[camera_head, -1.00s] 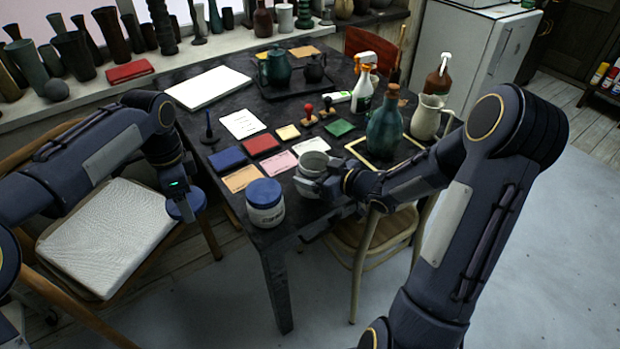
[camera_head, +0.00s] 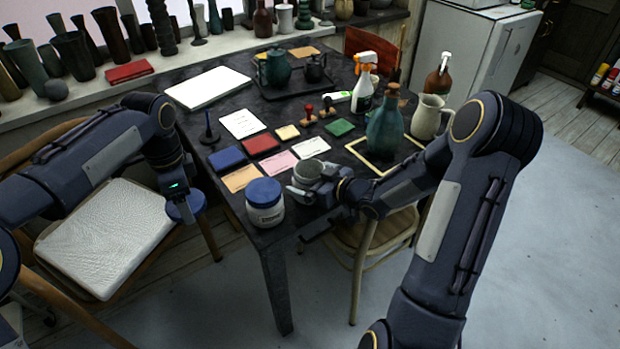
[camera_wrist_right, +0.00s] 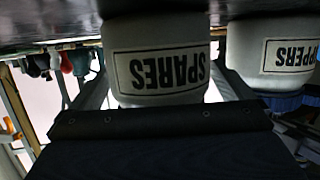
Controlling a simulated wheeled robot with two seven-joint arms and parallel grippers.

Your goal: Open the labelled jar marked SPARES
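The SPARES jar (camera_head: 308,170) is a pale pot near the table's front edge. In the head view its top is open, with no lid on it. The right wrist view, upside down, shows its label (camera_wrist_right: 160,68) reading SPARES. My right gripper (camera_head: 312,188) has a finger on each side of the jar and is shut on it. My left gripper (camera_head: 180,190) is off the table's left side, shut on a blue round lid (camera_head: 187,208). A second pale jar (camera_head: 265,212) with a blue lid stands just left of the SPARES jar; its label, partly cut off, ends in PPERS (camera_wrist_right: 290,55).
Cards and coloured pads (camera_head: 262,143) lie behind the jars. A teal bottle (camera_head: 384,130) and a cream jug (camera_head: 430,117) stand at the right. A chair with a white cushion (camera_head: 105,240) is at the left, under my left arm. Another chair (camera_head: 370,240) is at the front right.

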